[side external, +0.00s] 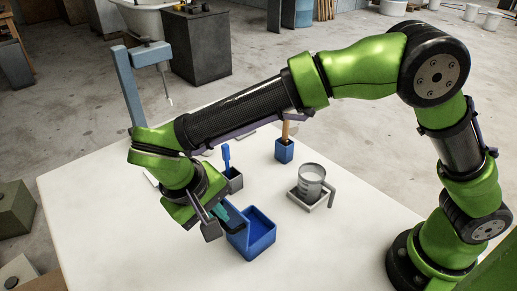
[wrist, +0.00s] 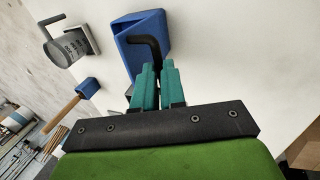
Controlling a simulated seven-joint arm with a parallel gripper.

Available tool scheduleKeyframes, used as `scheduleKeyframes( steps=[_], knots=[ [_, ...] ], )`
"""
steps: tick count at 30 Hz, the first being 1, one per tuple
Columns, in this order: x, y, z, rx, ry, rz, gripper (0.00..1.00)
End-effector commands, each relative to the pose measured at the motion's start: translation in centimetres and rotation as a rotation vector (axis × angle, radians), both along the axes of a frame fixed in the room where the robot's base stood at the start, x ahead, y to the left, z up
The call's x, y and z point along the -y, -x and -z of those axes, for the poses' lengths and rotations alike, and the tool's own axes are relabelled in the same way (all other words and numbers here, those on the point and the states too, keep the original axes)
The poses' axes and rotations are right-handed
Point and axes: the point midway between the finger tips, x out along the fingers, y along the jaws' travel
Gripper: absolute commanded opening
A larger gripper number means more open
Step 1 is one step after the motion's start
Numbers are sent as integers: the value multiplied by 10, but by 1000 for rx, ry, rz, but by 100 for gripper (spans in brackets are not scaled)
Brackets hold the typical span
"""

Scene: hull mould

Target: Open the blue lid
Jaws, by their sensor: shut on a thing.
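The blue box (side external: 258,242) stands on the white table below my gripper, with part of its hollow inside showing. Its blue lid (side external: 234,210) appears raised and tilted at the box's left side, partly hidden by my gripper. My gripper (side external: 222,214) has teal fingers and is shut on the lid's dark handle. In the wrist view the bent black handle (wrist: 150,42) runs from the blue box and lid (wrist: 154,24) into the gap between the fingertips (wrist: 154,70). The exact angle of the lid is hard to tell.
A grey cup (side external: 311,179) on a pale square base (side external: 318,202) stands right of the box. Behind are a small blue holder (side external: 284,151) with a wooden handle and a grey holder (side external: 235,182) with a blue tool. The table's front right is clear.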

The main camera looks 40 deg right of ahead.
Motion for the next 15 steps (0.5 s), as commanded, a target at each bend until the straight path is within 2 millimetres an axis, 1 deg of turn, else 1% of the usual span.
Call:
scheduleKeyframes(
  steps=[1,4,9,15],
  knots=[
    [-2,1,10,-12,51,-5,0],
    [-11,1,14,-11,149,-3,0],
    [-21,1,20,-15,156,2,0],
    [-33,1,29,-12,289,-1,0]
  ],
)
